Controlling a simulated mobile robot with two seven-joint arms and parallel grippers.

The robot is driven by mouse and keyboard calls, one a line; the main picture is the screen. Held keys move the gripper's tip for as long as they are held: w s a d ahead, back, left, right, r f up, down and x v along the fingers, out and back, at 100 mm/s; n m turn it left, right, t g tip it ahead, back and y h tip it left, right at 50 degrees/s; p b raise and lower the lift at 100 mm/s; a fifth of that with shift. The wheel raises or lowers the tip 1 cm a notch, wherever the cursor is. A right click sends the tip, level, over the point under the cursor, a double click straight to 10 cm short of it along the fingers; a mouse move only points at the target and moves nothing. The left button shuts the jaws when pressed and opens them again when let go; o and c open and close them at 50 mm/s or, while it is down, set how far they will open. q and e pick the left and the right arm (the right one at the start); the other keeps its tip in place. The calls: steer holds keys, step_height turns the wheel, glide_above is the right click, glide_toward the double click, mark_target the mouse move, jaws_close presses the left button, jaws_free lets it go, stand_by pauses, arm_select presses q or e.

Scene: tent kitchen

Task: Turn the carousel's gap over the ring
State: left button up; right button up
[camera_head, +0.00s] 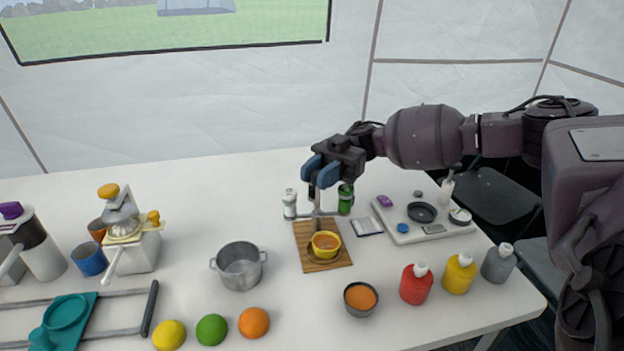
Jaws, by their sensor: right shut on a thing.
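The carousel (318,212) appears as a thin grey frame with an upright post, behind the wooden board. A white-capped shaker (290,204) sits on its left, a green jar (346,199) on its right, and a dark jar shows partly behind the post. My right gripper (318,182) points down, shut at the top of the post; the grip is partly hidden by its fingers. A yellow cup (325,243) of orange-brown contents stands on the board (304,259) in front. A dark round edge shows around its base; I cannot tell whether this is the ring.
A steel pot (239,268) stands left of the board and a grey tray (403,234) right of it. An orange-filled bowl (360,310), squeeze bottles (416,284) and fruit (254,322) line the front. A juicer (130,240) stands left. The table's back left is clear.

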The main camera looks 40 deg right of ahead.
arm_select(q)
steer(key=shift+f, duration=0.1)
arm_select(e)
steer(key=shift+f+n+g, duration=0.1)
steer(key=shift+n+g, duration=0.2)
steer(key=shift+g, duration=0.2)
arm_select(q)
steer(key=shift+w+r, duration=0.15)
steer(key=shift+r, duration=0.05)
arm_select(e)
steer(key=shift+g, duration=0.3)
steer(key=o, duration=0.9)
arm_select(q)
steer(key=shift+f, duration=0.15)
steer(key=shift+w+d+b, duration=0.2)
steer(key=shift+w+b, duration=0.1)
steer(key=shift+b, duration=0.3)
arm_select(e)
steer(key=v, duration=1)
steer(key=shift+d+r, duration=0.3)
steer(key=shift+d, duration=0.1)
